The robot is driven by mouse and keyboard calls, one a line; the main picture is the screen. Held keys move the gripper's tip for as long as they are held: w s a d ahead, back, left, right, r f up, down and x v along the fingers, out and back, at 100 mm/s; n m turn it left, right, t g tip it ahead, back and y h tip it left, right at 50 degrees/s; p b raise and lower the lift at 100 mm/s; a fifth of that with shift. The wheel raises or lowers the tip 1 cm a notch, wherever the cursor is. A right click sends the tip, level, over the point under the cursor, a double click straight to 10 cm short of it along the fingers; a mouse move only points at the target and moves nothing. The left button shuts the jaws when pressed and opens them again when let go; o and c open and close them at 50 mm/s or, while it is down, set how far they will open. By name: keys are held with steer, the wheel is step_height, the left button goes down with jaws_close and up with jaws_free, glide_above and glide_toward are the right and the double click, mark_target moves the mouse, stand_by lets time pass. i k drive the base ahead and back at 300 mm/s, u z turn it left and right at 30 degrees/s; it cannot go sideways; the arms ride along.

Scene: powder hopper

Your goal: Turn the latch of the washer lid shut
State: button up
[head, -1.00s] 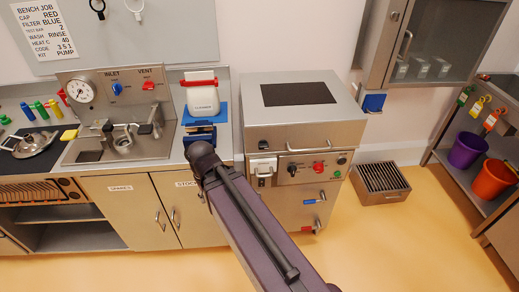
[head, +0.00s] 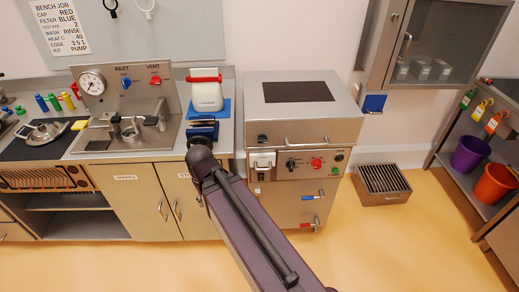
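The washer (head: 303,130) is a steel cabinet right of the sink counter. Its lid (head: 335,105) is down, with a dark panel on top and a bar handle (head: 307,141) at its front edge. My purple arm link reaches up from the bottom to a dark joint in front of the counter, left of the washer. My gripper does not show.
Knobs and a red button (head: 317,163) are on the washer front, with blue (head: 314,196) and red (head: 308,225) valve handles below. A floor grate (head: 381,184) stands to the right. A wall cabinet (head: 430,45) hangs above it. The yellow floor in front is clear.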

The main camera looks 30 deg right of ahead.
mark_target(262, 138)
steer(key=k, duration=1.9)
steer(key=z, duration=0.85)
steer(key=i, duration=1.05)
